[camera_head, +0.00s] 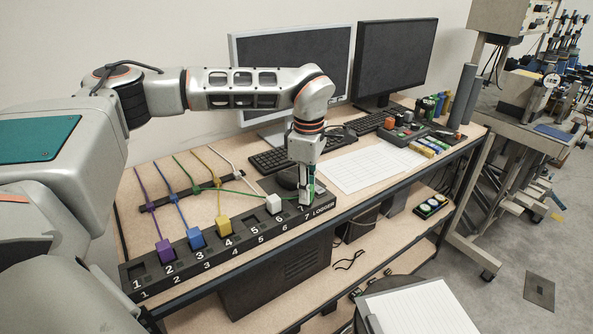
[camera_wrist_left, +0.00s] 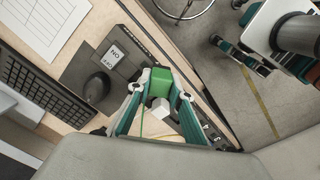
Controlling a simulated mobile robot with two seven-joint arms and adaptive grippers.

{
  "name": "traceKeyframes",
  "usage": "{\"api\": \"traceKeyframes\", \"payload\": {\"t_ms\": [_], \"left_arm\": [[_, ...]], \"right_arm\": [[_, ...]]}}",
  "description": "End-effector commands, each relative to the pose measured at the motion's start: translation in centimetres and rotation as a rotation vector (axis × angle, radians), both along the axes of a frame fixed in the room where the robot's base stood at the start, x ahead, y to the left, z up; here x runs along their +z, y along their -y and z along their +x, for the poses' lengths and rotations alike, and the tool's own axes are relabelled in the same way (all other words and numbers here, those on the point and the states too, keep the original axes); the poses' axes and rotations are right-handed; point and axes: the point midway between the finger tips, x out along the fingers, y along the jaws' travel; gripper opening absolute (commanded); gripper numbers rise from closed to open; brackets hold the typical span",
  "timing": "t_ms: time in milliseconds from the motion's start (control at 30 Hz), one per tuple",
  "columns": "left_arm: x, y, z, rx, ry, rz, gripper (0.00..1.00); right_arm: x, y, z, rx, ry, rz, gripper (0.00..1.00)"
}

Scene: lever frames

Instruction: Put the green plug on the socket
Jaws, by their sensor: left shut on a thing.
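The green plug (camera_wrist_left: 160,82) is held between the fingertips of my left gripper (camera_wrist_left: 158,92) in the left wrist view. In the head view my left gripper (camera_head: 306,196) points down over the right end of the black socket strip (camera_head: 238,246), by the number 7 and the word LOGGER. The fingers largely hide the plug there, so I cannot tell whether it touches the strip. A thin green cable (camera_head: 240,192) runs from the gripper back across the bench. My right gripper is not in view.
Purple (camera_head: 164,250), blue (camera_head: 196,239), yellow (camera_head: 223,225) and white (camera_head: 273,203) plugs stand along the strip, the white one close left of my gripper. The strip runs along the bench's front edge.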

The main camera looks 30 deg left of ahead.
Motion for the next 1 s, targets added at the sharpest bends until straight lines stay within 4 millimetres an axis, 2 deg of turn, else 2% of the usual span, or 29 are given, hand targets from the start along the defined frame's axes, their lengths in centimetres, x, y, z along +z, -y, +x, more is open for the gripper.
{"api": "traceKeyframes", "payload": {"t_ms": [100, 200, 400, 667, 1000], "left_arm": [[0.6, -1.9, 1.3, 0.342, -0.005, -0.013, 0.0], [1.0, -3.2, 1.9, 0.583, -0.011, -0.022, 0.0], [1.3, -4.9, 2.6, 0.882, -0.02, -0.03, 0.0], [0.7, -5.2, 2.7, 0.951, -0.024, -0.03, 0.0], [-2.2, -5.2, 2.7, 0.948, -0.023, -0.03, 0.0]], "right_arm": [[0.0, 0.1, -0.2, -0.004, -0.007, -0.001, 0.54], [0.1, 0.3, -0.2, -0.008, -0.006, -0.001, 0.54], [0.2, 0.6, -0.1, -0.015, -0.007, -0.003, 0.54], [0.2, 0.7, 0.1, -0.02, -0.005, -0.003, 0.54], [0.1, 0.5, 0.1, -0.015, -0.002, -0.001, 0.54]]}}
